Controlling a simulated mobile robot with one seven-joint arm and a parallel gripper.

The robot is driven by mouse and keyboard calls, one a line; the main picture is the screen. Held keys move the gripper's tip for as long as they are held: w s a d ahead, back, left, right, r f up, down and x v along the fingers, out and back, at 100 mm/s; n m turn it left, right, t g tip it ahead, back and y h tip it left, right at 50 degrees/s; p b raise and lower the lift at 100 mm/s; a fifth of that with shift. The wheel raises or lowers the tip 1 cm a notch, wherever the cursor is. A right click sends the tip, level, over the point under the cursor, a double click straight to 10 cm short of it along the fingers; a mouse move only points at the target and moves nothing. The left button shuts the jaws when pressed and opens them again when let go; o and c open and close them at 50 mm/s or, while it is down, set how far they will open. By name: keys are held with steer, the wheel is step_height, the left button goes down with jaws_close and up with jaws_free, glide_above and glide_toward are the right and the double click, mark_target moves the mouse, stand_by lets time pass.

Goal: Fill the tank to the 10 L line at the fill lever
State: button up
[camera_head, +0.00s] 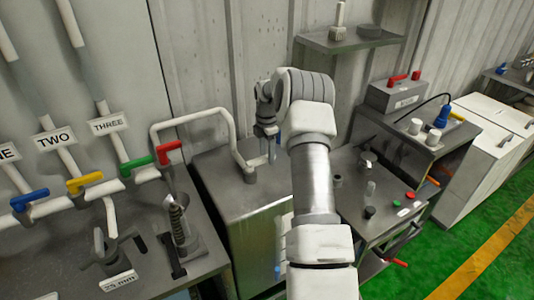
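A grey metal box that looks like the tank (255,240) stands in the middle, partly behind my arm. A white pipe (192,119) arches over and comes down onto its top. A red lever (168,149) sits on the pipework at the left end of this arch, beside a green lever (137,163). I cannot tell which one is the fill lever. A narrow strip with a bluish patch (277,270) shows on the tank's front, but no 10 L line is readable. My gripper (270,152) points down over the tank's top, right of the pipe. Its fingers are too small and dark to judge.
A bench with a spring device (180,222) is at front left. Green floor (480,262) is clear at lower right.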

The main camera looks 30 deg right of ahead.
mark_target(267, 156)
step_height(267, 156, up, 17)
steer(key=shift+r+b, duration=0.2)
steer(key=shift+b, duration=0.15)
stand_by(0.3)
stand_by(0.5)
